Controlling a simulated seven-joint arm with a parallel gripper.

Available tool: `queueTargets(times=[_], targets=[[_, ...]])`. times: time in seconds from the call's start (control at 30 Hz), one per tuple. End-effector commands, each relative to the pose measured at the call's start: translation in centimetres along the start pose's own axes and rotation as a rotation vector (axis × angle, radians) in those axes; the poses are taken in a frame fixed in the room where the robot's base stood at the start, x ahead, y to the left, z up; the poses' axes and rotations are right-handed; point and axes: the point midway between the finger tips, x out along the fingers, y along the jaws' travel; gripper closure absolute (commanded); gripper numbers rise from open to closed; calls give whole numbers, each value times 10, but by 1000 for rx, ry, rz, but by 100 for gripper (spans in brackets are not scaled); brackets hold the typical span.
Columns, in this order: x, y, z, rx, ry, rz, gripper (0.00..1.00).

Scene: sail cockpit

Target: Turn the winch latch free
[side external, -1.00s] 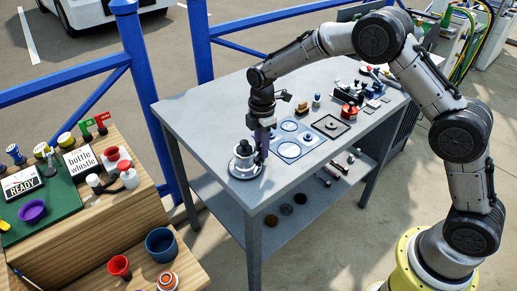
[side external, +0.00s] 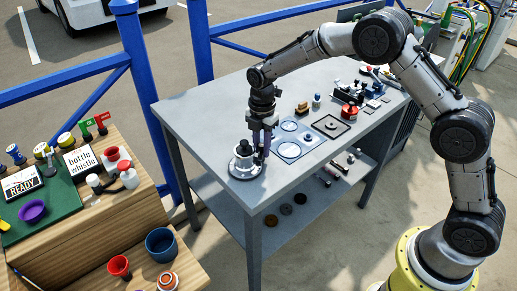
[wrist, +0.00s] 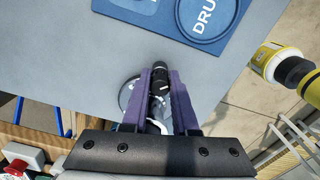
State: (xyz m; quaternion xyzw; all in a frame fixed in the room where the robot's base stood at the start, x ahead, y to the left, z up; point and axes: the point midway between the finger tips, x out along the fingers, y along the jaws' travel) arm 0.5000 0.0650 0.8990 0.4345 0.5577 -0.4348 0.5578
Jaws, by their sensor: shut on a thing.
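The winch (side external: 243,162) is a silver drum with a dark top on a round base. It stands at the near left corner of the grey table. My gripper (side external: 262,152) points down at the winch's right side. In the wrist view, my gripper's purple fingers (wrist: 162,105) are shut on a black latch part (wrist: 158,84) between them. Part of the winch's round base (wrist: 128,92) shows left of the fingers. The fingers and palm hide most of the winch in that view.
The grey table (side external: 215,100) has free room behind the winch. Blue mats with round outlines (side external: 290,150) lie to its right, with a dark square tray (side external: 331,126) beyond. A red-topped item (side external: 349,111) and small parts are farther back. A wooden bench (side external: 95,220) stands at left.

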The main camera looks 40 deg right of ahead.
Motion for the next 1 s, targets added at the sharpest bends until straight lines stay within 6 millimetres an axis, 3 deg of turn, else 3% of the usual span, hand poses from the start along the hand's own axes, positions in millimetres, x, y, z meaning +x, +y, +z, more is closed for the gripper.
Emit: queueTargets(times=[0.4, 0.77, 1.0], targets=[[-1, 0, -2, -355, 3, 2, 100], [-1, 0, -2, -390, 3, 1, 100], [-1, 0, -2, -620, 3, 2, 100]])
